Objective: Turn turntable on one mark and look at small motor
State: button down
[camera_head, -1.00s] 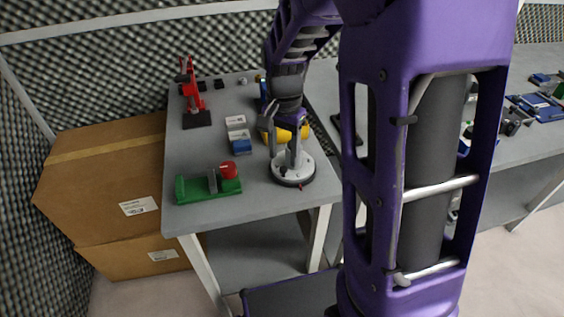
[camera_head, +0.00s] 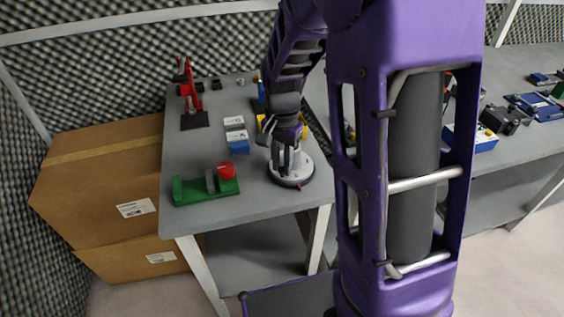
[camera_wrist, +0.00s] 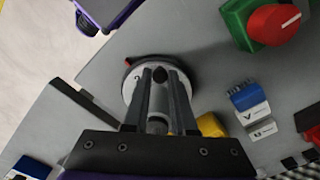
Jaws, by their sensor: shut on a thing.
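The turntable (camera_head: 290,181) is a round white disc with a dark rim, near the front right corner of the grey table. In the wrist view, the turntable (camera_wrist: 133,88) shows below my fingers, with a dark mark on its face and a small red spot at its rim. My gripper (camera_head: 286,163) is over the disc, shut on its upright grey post; in the wrist view, the fingers (camera_wrist: 161,82) hide much of the disc. A yellow rounded part (camera_wrist: 211,125) lies behind it, partly hidden; I cannot tell whether it is the small motor.
A green block with a red knob (camera_head: 226,171) stands left of the turntable. Blue and white boxes (camera_head: 238,146) and a red stand (camera_head: 190,88) are farther back. A second table (camera_head: 535,137) with electronics is at the right. Cardboard boxes (camera_head: 90,185) are at the left.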

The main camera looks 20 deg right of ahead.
aim_at(309, 170)
jog(key=shift+s+d+n, duration=0.1)
jog(key=shift+d+n, duration=0.05)
jog(key=shift+n, duration=0.25)
jog(key=shift+s+d+n+p, duration=0.2)
jog(key=shift+d+n, duration=0.1)
jog(key=shift+n, duration=0.5)
jog(key=shift+s+d+n+p, duration=0.2)
jog(key=shift+d+n, duration=0.05)
jog(key=shift+n, duration=0.55)
jog(key=shift+s+d+n+p, duration=0.1)
jog(key=shift+d+n+p, duration=0.3)
jog(key=shift+n, duration=0.85)
jog(key=shift+s+d+n+p, duration=0.1)
jog(key=shift+d+n, duration=0.5)
jog(key=shift+n, duration=0.65)
jog(key=shift+w+d+r+n+p, duration=0.15)
jog(key=shift+d+n+p, duration=0.25)
jog(key=shift+n, duration=0.75)
jog(key=shift+w+d+f+n+p, duration=0.15)
jog(key=shift+d+n, duration=0.45)
jog(key=shift+n, duration=0.55)
jog(key=shift+w+d+n+p, duration=0.2)
jog(key=shift+d+n+p, duration=0.15)
jog(key=shift+n, duration=0.65)
jog(key=shift+w+d+n+p, duration=0.2)
jog(key=shift+d+n+p, duration=0.15)
jog(key=shift+n, duration=0.65)
jog(key=shift+w+n, duration=0.1)
jog(key=shift+n, duration=0.2)
